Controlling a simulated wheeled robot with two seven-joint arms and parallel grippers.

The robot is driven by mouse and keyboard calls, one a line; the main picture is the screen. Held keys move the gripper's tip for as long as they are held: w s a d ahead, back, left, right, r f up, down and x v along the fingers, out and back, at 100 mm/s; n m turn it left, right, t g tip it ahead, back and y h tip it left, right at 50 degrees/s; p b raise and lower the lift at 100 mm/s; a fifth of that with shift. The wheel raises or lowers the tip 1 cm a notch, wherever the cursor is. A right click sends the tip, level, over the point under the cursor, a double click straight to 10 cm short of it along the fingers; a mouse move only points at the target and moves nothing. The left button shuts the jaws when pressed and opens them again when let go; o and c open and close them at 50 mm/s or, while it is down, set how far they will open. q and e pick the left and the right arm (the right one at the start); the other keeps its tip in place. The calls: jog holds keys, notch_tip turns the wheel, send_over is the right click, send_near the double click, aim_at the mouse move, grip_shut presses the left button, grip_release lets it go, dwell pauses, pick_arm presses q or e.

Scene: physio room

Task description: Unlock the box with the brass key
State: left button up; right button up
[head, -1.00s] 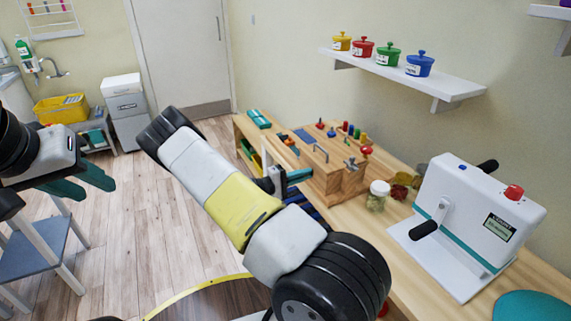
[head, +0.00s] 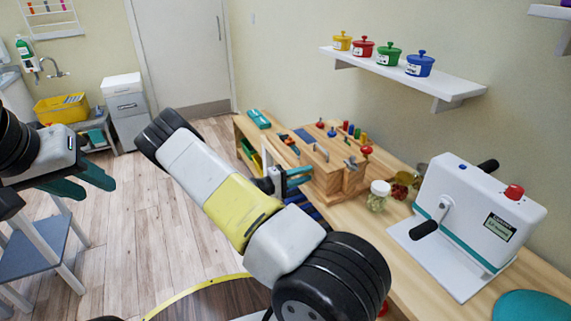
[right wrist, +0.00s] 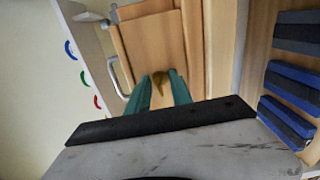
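The wooden box (head: 330,180), with knobs, pegs and metal fittings on it, stands on the wooden bench against the wall. Its wooden face also shows in the right wrist view (right wrist: 152,42). My right gripper (head: 301,176) is at the left side of the box, partly hidden by its own arm. In the right wrist view, its teal fingers (right wrist: 160,80) are closed around the brass key (right wrist: 160,84), which points toward the wood. Whether the key tip is in a keyhole cannot be told. My left gripper (head: 92,184) is open and empty, over the floor at the left.
A white machine (head: 468,225) with a crank and a red knob stands right of the box. A small lidded jar (head: 378,196) sits between them. A wall shelf (head: 410,75) holds several coloured pots. A grey-topped stool (head: 40,246) stands at the left; the middle floor is clear.

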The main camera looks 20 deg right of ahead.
jog(key=a, duration=0.8)
jog(key=shift+s, duration=0.3)
jog(key=shift+d, duration=0.1)
